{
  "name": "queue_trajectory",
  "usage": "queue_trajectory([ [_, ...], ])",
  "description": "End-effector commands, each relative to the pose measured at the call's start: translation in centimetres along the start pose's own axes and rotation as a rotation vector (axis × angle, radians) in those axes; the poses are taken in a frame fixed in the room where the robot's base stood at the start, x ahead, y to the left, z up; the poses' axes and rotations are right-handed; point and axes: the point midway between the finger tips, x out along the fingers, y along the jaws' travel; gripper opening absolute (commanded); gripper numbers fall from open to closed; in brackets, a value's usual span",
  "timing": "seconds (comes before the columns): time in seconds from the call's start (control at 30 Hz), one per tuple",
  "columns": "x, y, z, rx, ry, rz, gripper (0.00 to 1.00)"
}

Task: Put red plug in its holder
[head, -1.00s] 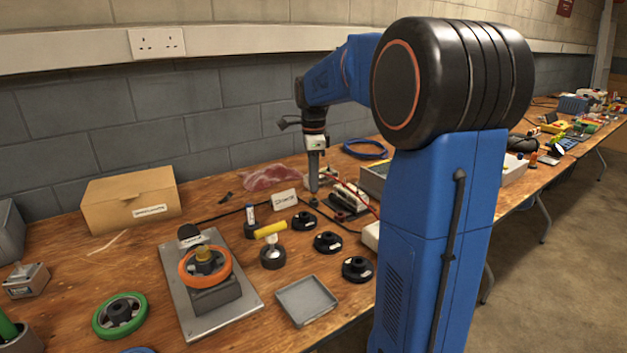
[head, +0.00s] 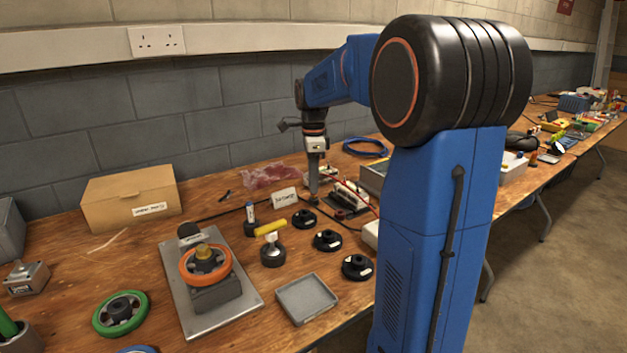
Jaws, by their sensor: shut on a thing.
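My gripper (head: 314,192) points straight down over the back of the bench, beside a white and black device (head: 345,197) with a red cable (head: 357,193). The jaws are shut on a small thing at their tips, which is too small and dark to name. I cannot make out the red plug clearly. I cannot tell which thing is its holder, nor whether the held thing touches anything below.
Several black round pieces (head: 328,240) stand in front of my gripper. A white label card (head: 285,197) stands to its left, and a blue cable coil (head: 365,147) lies behind right. A grey tray (head: 306,299) and a plate with an orange wheel (head: 205,264) are nearer.

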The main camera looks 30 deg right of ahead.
Motion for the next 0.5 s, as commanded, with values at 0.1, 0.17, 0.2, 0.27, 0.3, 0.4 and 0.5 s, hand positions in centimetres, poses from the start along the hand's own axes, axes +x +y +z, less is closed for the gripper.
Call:
queue_trajectory([
  [0.1,0.24,0.01,0.0,0.0,0.0,0.0,0.0],
  [0.17,0.35,0.01,0.0,0.0,0.0,0.0,0.0],
  [0.2,0.42,0.01,0.0,0.0,0.0,0.0,0.0],
  [0.27,0.53,0.01,0.0,0.0,0.0,0.0,0.0],
  [0.3,0.6,0.0,0.0,0.0,0.0,0.0,0.0],
  [0.4,0.77,0.0,0.0,0.0,0.0,0.0,0.0],
  [0.5,0.94,0.0,0.0,0.0,0.0,0.0,0.0],
])
